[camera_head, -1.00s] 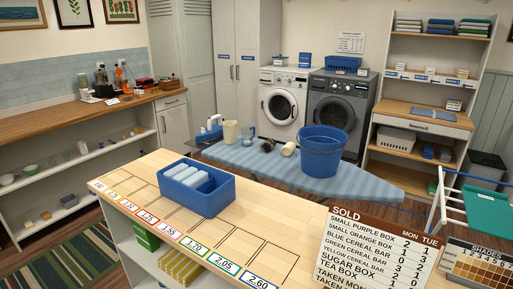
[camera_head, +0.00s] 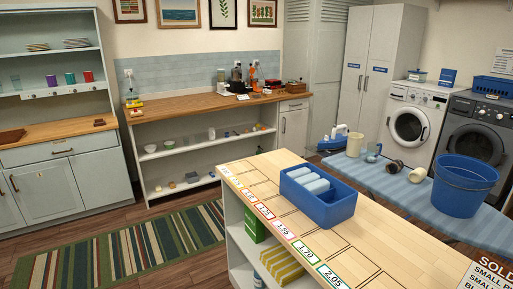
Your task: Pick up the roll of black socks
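No roll of black socks can be made out for certain. A small dark rolled or cylindrical thing (camera_head: 393,165) lies on the blue ironing board (camera_head: 378,189), but it is too small to tell what it is. A cream cylindrical thing (camera_head: 416,174) lies just right of it. Neither of my grippers shows in the head view.
A wooden counter (camera_head: 262,178) with price labels stands in front, bearing a blue bin (camera_head: 335,211) of pale rolls. A blue bucket (camera_head: 463,187) and an iron (camera_head: 334,138) stand on the ironing board. The striped rug (camera_head: 120,248) and floor at left are clear.

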